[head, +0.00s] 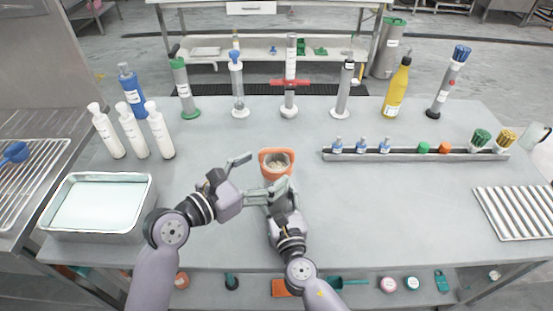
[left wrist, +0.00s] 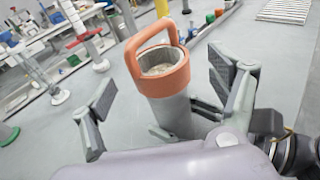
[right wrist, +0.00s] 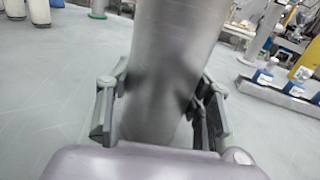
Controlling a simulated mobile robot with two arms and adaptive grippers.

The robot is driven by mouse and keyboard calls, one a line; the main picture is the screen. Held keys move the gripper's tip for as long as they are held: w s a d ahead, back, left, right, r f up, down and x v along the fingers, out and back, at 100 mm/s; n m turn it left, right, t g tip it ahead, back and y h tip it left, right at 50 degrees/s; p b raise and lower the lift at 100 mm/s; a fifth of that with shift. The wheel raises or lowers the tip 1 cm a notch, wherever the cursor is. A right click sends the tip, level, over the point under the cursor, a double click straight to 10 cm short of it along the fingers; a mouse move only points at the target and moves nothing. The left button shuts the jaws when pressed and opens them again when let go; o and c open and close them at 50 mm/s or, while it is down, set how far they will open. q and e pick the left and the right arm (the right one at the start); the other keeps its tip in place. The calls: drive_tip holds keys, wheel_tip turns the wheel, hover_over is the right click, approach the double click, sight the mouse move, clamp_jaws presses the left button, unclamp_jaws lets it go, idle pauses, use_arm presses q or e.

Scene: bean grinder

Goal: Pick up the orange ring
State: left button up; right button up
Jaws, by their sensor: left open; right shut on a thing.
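The orange ring (head: 264,159), with a loop handle, sits around the top of a grey cylinder; it also shows in the left wrist view (left wrist: 168,80). The cylinder (left wrist: 172,114) is open at the top, with pale contents inside. My right gripper (head: 281,188) is shut on the cylinder, with a finger on each side in the right wrist view (right wrist: 158,108). My left gripper (head: 247,177) is open and empty, left of the ring and apart from it. In the left wrist view its fingers spread to either side of the cylinder.
A rail (head: 400,156) with small bottles and caps lies at right. White bottles (head: 133,131) and a metal tray (head: 100,232) stand at left. Tall tools and a yellow bottle (head: 396,91) line the back.

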sight(277, 161)
use_arm(q)
drive_tip(key=x, duration=0.5)
drive_tip(key=shift+a+r, duration=0.1)
drive_tip(key=shift+r, duration=0.1)
drive_tip(key=shift+c, duration=0.6)
drive_tip(key=c, duration=1.1)
wheel_tip(277, 161, up, 10)
drive_tip(key=shift+r, duration=0.1)
use_arm(e)
drive_tip(key=o, duration=1.5)
drive_tip(key=shift+c, duration=0.2)
